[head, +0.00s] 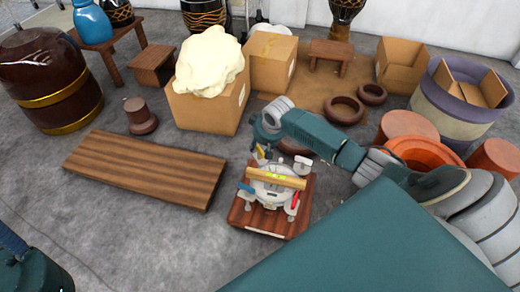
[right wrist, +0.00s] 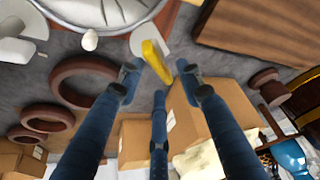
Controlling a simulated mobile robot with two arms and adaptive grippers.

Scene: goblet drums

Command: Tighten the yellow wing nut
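The yellow wing nut (right wrist: 155,61) shows in the right wrist view as a tilted yellow wing beside the round white drum head (right wrist: 100,12). My right gripper (right wrist: 160,80) has its blue fingers spread around the wing nut, with gaps on both sides. In the head view this gripper (head: 262,153) hangs at the far edge of the drum fixture (head: 271,194) and hides most of the wing nut. The fixture has a wooden base (head: 253,217), a level (head: 276,177) across it, and blue, red and white wing nuts around it. My left gripper is not in view.
A low wooden bench (head: 147,168) lies left of the fixture. Cardboard boxes (head: 208,108) stand behind it, and an orange bowl (head: 424,153) and a purple-rimmed tub (head: 459,95) stand to the right. Some grey floor (head: 170,230) in front is clear.

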